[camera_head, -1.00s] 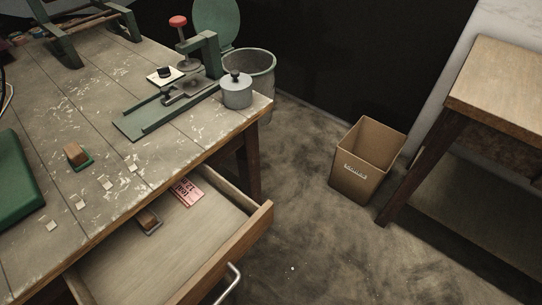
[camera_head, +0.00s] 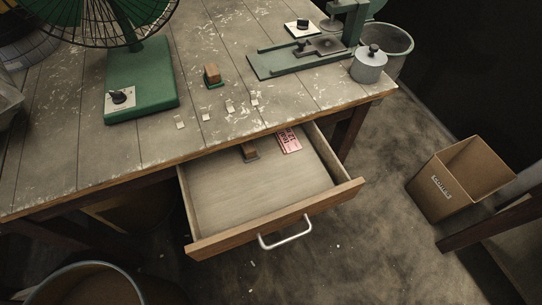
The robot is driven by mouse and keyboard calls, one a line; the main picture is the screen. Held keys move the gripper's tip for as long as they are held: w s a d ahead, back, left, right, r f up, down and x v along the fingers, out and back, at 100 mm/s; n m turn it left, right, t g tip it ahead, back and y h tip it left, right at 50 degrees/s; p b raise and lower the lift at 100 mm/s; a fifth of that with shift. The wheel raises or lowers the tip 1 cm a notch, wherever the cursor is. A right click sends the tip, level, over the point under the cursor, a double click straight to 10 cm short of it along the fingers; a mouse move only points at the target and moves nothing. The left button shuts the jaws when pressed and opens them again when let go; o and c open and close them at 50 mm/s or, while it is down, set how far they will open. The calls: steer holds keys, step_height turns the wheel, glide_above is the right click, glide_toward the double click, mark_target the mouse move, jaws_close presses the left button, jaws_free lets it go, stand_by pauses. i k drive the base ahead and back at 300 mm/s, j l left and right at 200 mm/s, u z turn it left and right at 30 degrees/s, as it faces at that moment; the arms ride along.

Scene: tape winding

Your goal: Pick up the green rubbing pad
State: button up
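The green rubbing pad (camera_head: 214,84) lies on the worktable (camera_head: 200,145), a thin green base with a wooden block handle (camera_head: 212,72) on top. It sits between the green fan base (camera_head: 140,85) and the green metal press (camera_head: 300,55), with clear table around it. A second wooden-handled block (camera_head: 249,152) lies inside the open drawer, with a greyish base, near the drawer's back. My gripper is not in view.
The open drawer (camera_head: 270,200) juts out below the table edge and holds a pink ticket (camera_head: 289,140). Small pale scraps (camera_head: 205,117) lie in front of the pad. A lidded grey pot (camera_head: 368,65) stands at the table's right corner. A cardboard box (camera_head: 455,180) stands on the floor.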

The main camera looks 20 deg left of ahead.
mark_target(212, 76)
steer(key=u, duration=0.8)
